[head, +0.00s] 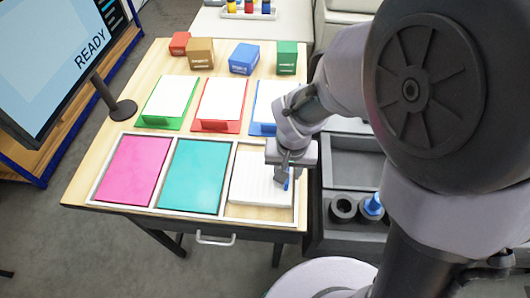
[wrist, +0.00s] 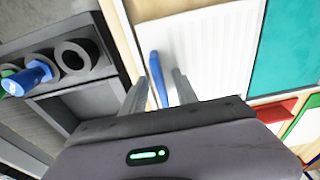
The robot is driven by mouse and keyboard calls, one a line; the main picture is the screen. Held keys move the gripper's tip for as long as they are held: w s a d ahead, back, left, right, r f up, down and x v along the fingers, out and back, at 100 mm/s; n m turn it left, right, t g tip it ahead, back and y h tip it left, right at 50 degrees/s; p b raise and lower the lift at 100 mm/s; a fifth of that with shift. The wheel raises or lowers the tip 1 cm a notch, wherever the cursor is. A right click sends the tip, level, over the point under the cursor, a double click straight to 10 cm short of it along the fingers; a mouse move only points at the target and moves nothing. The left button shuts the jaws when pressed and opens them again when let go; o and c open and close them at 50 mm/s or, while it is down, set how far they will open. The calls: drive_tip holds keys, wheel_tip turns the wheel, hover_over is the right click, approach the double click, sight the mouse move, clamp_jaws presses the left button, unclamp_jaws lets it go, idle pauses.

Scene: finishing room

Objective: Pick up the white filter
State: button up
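The white filter (head: 254,184) is a ribbed white panel lying in the right compartment of the light wooden frame on the table. A blue tab (head: 286,184) stands on its right side. My gripper (head: 290,168) is over that right side, pointing down at the tab. In the wrist view the filter (wrist: 215,50) shows its ribs, and the blue tab (wrist: 156,78) sits between my two fingers (wrist: 159,85). The fingers are apart, with gaps seen beside the tab. My gripper hides part of the filter's near edge in that view.
A pink panel (head: 133,170) and a teal panel (head: 194,175) fill the other compartments. Behind them stand green, red and blue holders with white sheets, and several small boxes. A grey unit with round black sockets (head: 343,208) is right of the table. A monitor (head: 62,62) reads READY.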

clamp_jaws()
idle(1.2)
